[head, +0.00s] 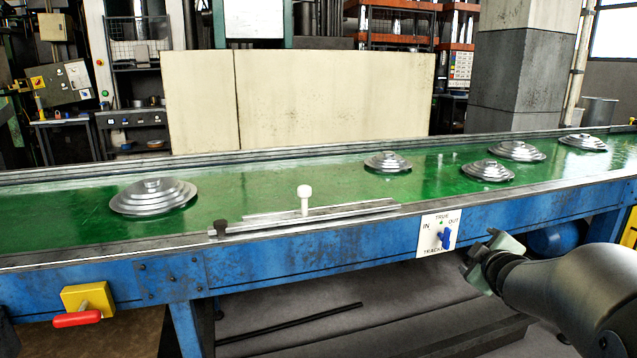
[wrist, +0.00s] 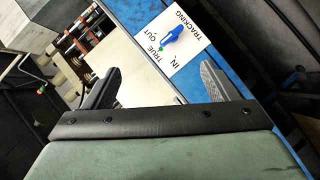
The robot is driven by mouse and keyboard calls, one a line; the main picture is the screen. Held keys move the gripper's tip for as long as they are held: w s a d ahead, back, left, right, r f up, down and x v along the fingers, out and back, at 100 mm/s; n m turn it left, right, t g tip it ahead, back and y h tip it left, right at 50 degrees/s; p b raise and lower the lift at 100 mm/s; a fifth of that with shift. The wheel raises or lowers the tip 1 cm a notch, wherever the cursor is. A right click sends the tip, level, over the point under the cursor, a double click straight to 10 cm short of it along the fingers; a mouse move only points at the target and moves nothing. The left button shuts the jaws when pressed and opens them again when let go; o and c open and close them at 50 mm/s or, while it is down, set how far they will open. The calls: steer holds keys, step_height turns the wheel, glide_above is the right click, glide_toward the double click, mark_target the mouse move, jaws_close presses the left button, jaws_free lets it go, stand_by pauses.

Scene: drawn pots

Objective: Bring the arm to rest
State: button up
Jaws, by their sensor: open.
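My gripper (head: 480,262) is at the right in the head view, in front of the conveyor's blue side and just right of the switch plate. In the wrist view my gripper (wrist: 160,88) shows its two fingers spread wide with nothing between them. The white switch plate (head: 431,247) carries the words IN, TRUE, OUT and TRACKING. The plate (wrist: 190,38) and the blue knob (wrist: 174,34) also show beyond the fingers in the wrist view.
The green conveyor belt (head: 260,197) carries several stepped metal discs, one large disc (head: 153,196) at the left. A metal rail with a white knob (head: 304,192) lies along the near edge. A red handle on a yellow box (head: 85,303) sticks out at the front left.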

steer(key=s+a+r+m+g+y+p, duration=0.1)
steer(key=s+a+m+g+p, duration=0.2)
steer(key=s+a, duration=0.4)
steer(key=s+a+r+m+g+y+p, duration=0.1)
steer(key=s+a+m+g+p, duration=0.2)
steer(key=s, duration=1)
steer(key=s+a+r+m+g+y+p, duration=0.1)
steer(key=s+a+m+g+p, duration=0.2)
steer(key=s+a+g+p, duration=0.4)
steer(key=s+a+p, duration=0.2)
steer(key=s+a, duration=0.1)
steer(key=a, duration=0.1)
steer(key=shift+s+r, duration=0.15)
steer(key=shift+r, duration=0.1)
